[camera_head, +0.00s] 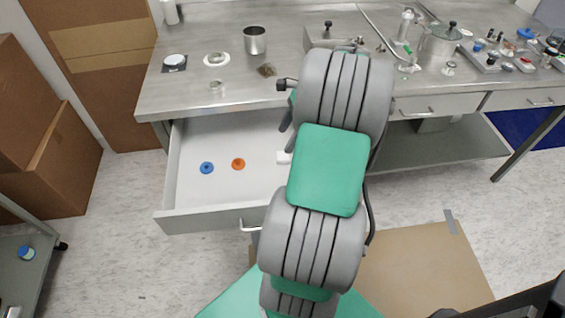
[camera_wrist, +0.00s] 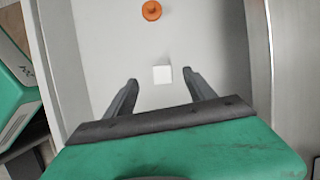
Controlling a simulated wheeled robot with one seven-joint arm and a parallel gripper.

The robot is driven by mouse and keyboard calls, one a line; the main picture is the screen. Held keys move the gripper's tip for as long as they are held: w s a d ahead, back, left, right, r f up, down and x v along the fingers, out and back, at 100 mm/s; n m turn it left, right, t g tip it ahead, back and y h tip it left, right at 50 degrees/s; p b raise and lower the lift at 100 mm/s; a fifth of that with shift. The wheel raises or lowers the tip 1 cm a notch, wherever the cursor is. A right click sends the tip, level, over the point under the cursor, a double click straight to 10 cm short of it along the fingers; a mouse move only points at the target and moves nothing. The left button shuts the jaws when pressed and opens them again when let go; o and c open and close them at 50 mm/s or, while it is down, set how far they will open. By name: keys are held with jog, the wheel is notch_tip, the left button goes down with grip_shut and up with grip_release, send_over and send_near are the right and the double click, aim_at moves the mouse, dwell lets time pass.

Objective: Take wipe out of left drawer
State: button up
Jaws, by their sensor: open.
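The left drawer (camera_head: 196,213) is pulled open below the steel table. The wipe looks like a small white block (camera_wrist: 162,75) on the drawer floor. In the head view the white block (camera_head: 284,157) shows just left of my arm, partly hidden by it. My gripper (camera_wrist: 162,80) is open and empty, with one finger on each side of the white block in the wrist view. I cannot tell how high the fingertips are above the drawer floor. In the head view my arm covers most of the gripper and the drawer's right part.
An orange disc (camera_head: 238,164) and a blue disc (camera_head: 207,168) lie in the drawer, left of the white block. The table (camera_head: 190,95) above holds a metal cup (camera_head: 255,41) and other parts. Cardboard boxes (camera_head: 55,165) stand at the left.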

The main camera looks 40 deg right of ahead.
aim_at(283, 155)
jog(key=shift+s+d+f+m, duration=0.25)
jog(key=shift+d+f+m, duration=0.15)
jog(key=shift+f, duration=0.2)
jog(key=shift+s+d+f+m, duration=0.2)
jog(key=shift+d+f+m, duration=0.15)
jog(key=shift+f, duration=0.2)
jog(key=b+x, duration=0.1)
jog(key=x, duration=0.5)
jog(key=shift+w+a+f+b, duration=0.2)
jog(key=shift+b, duration=0.1)
jog(key=shift+c, duration=0.2)
grip_shut()
